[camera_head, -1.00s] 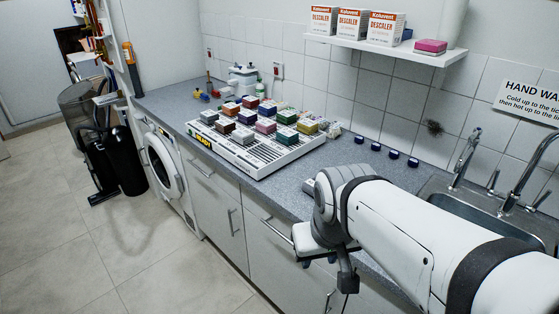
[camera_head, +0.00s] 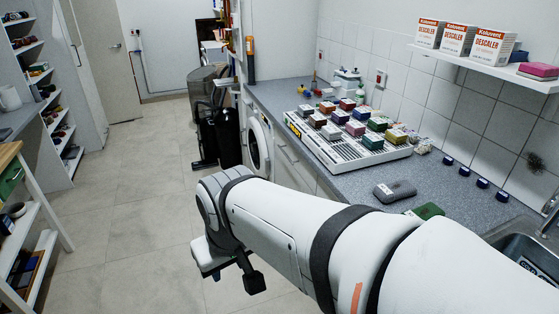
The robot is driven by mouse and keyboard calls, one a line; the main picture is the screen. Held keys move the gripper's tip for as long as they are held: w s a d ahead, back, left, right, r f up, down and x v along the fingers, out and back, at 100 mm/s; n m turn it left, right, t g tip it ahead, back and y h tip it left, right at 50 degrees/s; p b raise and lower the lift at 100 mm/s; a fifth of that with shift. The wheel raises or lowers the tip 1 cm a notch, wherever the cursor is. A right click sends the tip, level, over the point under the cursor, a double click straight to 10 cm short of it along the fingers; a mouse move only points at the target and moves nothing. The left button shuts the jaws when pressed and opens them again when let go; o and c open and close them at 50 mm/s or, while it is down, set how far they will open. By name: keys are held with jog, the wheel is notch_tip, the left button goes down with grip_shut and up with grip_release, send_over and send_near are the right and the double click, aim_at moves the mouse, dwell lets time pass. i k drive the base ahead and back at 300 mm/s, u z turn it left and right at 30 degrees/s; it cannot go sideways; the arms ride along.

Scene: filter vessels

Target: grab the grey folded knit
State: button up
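A dark grey, rounded, soft-looking bundle (camera_head: 394,191) lies on the speckled grey counter (camera_head: 345,178), in front of the white rack. It looks like the grey folded knit, but its folds are too small to make out. My gripper (camera_head: 234,272) hangs at the end of my white arm, over the floor to the left of the counter. It is well apart from the grey bundle. My arm's wrist hides part of the gripper, and I cannot tell how far its fingers are parted. I see nothing held in it.
A white slotted rack (camera_head: 345,158) with several coloured blocks stands behind the bundle. A green item (camera_head: 428,211) lies near it, close to my arm. Small dark blue items (camera_head: 464,171) line the wall side. A sink (camera_head: 525,250) is at right. A wooden-topped shelf unit (camera_head: 12,155) stands left.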

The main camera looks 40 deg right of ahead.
aim_at(389, 193)
jog(key=u, duration=0.4)
jog(key=i, duration=1.7)
jog(key=z, duration=3.5)
jog(key=i, duration=1)
jog(key=u, duration=0.05)
